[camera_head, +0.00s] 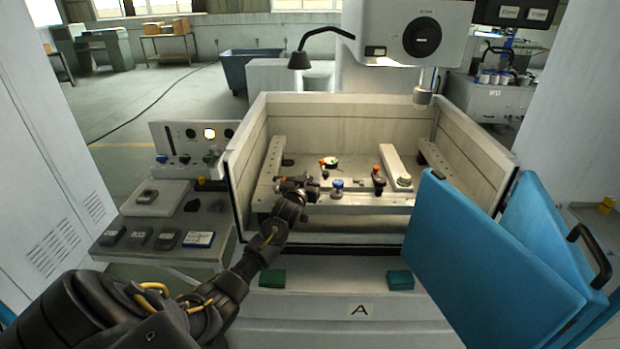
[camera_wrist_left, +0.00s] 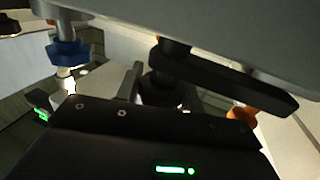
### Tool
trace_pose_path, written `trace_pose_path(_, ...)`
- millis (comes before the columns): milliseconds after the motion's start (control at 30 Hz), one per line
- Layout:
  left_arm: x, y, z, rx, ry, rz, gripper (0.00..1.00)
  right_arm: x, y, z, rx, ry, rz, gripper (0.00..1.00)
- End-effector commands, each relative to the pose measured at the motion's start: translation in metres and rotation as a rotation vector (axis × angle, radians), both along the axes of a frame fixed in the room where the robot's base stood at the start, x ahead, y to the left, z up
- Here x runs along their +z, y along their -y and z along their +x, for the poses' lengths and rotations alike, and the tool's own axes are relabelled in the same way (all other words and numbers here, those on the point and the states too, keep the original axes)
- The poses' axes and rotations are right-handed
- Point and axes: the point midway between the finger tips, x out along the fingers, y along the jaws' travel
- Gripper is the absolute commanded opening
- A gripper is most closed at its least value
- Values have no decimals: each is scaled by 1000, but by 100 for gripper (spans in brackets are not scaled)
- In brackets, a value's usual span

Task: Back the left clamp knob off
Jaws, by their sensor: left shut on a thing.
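My left gripper (camera_head: 303,184) reaches into the open tank and is at the left clamp, at the left of the work area. In the left wrist view its fingers (camera_wrist_left: 160,92) are shut on a dark round knob (camera_wrist_left: 163,86), beneath a black bar (camera_wrist_left: 225,78). In the head view the gripper hides most of the left clamp and its knob; an orange part (camera_head: 280,178) shows beside it. My right gripper is not in view.
A blue-collared post (camera_head: 338,185) stands just right of the gripper; it also shows in the left wrist view (camera_wrist_left: 68,53). A dark clamp with an orange top (camera_head: 378,178) stands farther right. The tank's walls (camera_head: 340,118) surround the work area. Blue panels (camera_head: 490,255) stand at front right.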

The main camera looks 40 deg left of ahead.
Motion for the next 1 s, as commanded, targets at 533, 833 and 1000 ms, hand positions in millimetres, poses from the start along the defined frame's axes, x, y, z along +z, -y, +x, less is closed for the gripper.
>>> trace_pose_path(533, 1, -5, -3, 357, 0, -2, 15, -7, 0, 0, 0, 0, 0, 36)
trace_pose_path(833, 1, -5, -3, 355, 0, -2, 47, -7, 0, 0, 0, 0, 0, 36)
trace_pose_path(1000, 1, -5, -3, 355, -1, -3, 59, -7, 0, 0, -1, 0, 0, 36)
